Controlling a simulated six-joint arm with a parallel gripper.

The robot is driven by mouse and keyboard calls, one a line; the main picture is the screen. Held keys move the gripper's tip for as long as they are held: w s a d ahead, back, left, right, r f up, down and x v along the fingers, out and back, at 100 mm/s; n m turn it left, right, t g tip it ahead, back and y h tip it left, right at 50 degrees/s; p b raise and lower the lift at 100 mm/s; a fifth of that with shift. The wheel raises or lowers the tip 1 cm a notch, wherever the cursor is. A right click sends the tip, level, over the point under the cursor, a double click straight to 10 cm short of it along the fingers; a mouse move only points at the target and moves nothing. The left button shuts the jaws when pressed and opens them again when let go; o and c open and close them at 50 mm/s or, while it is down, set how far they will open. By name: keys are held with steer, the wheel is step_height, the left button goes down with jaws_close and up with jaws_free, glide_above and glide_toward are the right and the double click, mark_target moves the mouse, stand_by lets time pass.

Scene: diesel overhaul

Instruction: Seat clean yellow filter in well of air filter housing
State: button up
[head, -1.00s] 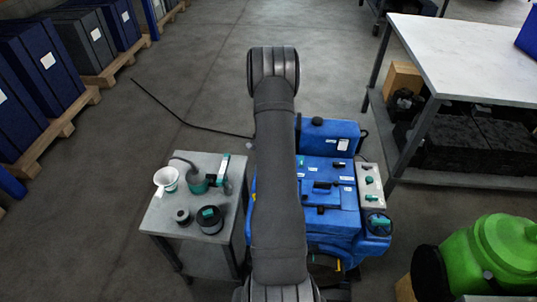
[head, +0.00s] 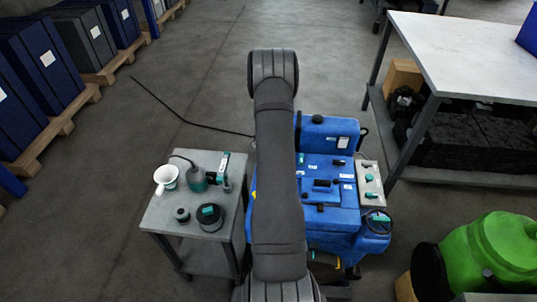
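My own dark grey arm crosses the middle of the head view and covers part of the blue engine (head: 335,221). My gripper is not visible. At the engine's right front corner is a round, black-rimmed part (head: 377,222) with a small green mark; it may be the air filter housing, but I cannot tell. No yellow filter can be made out. Only small yellow patches show near the engine's left edge and lower front. Whether the filter is behind my arm cannot be seen.
A small grey table (head: 161,218) on the left holds a white cup (head: 166,180), a dark green oil can (head: 197,181) and round dark parts (head: 209,217). A grey workbench (head: 465,55) stands at right, with a green drum (head: 495,255) in front. Open floor lies behind.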

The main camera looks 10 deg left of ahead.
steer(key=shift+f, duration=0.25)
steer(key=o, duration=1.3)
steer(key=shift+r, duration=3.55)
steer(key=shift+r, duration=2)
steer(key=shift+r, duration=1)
